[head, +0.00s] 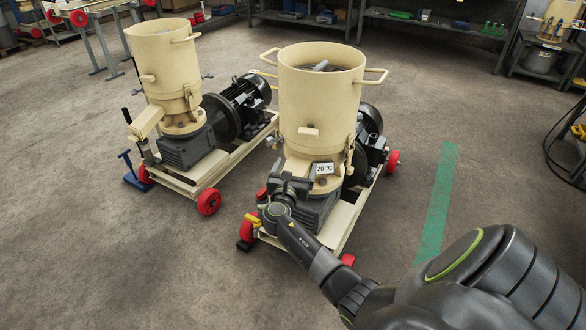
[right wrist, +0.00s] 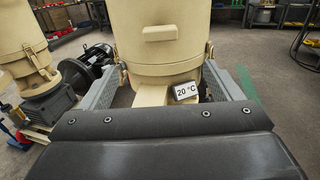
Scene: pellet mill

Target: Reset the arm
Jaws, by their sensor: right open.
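My right arm reaches in from the lower right in the head view. Its gripper (head: 293,181) is at the front of the nearer cream pellet mill (head: 318,105), low by its spout. In the right wrist view the two grey fingers stand wide apart with nothing gripped between them (right wrist: 164,84). Beyond them are the mill's cream body (right wrist: 165,40) and a small display (head: 323,168) reading 20 °C, also seen in the right wrist view (right wrist: 185,91). I cannot tell whether the fingers touch the mill. My left gripper is not in view.
A second cream mill (head: 163,75) stands to the left, with a blue stand (head: 135,172) beside it. The nearer mill has red wheels (head: 392,160) and a yellow lever (head: 253,219). A green floor stripe (head: 437,200) lies right. Open floor spreads at lower left.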

